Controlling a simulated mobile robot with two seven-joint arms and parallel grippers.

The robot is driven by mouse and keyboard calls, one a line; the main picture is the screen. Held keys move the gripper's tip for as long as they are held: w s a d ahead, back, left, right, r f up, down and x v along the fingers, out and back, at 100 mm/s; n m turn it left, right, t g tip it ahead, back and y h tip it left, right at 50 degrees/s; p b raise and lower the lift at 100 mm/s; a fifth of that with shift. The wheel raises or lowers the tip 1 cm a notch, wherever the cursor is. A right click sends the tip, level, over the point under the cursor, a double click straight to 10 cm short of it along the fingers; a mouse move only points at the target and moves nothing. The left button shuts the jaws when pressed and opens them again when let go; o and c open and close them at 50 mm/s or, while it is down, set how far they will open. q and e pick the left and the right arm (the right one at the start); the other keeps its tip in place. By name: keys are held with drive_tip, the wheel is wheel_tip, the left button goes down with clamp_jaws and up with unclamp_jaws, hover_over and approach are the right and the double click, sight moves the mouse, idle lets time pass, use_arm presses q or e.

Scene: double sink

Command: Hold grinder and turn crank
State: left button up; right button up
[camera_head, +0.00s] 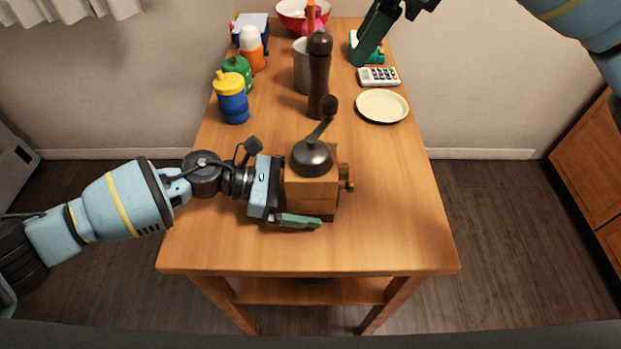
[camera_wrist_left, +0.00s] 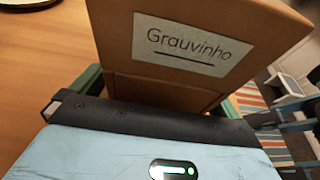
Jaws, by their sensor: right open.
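The coffee grinder (camera_head: 312,190) stands upright on the wooden table, a wooden box with a dark metal dome. Its crank (camera_head: 322,130) rises from the dome toward the back, ending in a dark knob. A small knob shows on its right side. My left gripper (camera_head: 290,205) reaches in from the left, with one green finger along the near side. In the left wrist view the grinder's labelled box (camera_wrist_left: 190,45) sits between both green fingers. My right gripper (camera_head: 375,36) is open at the back right, above the table and away from the crank; it is partly cut off by the frame.
A tall dark pepper mill (camera_head: 319,75) stands just behind the crank, beside a grey metal cylinder (camera_head: 302,68). A cream plate (camera_head: 382,106) and calculator (camera_head: 379,76) lie at right. A blue-yellow jar (camera_head: 231,98) and green jar (camera_head: 237,70) stand at left. The table's front is clear.

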use_arm(q)
drive_tip(key=v, duration=1.2)
drive_tip(key=shift+s, duration=0.1)
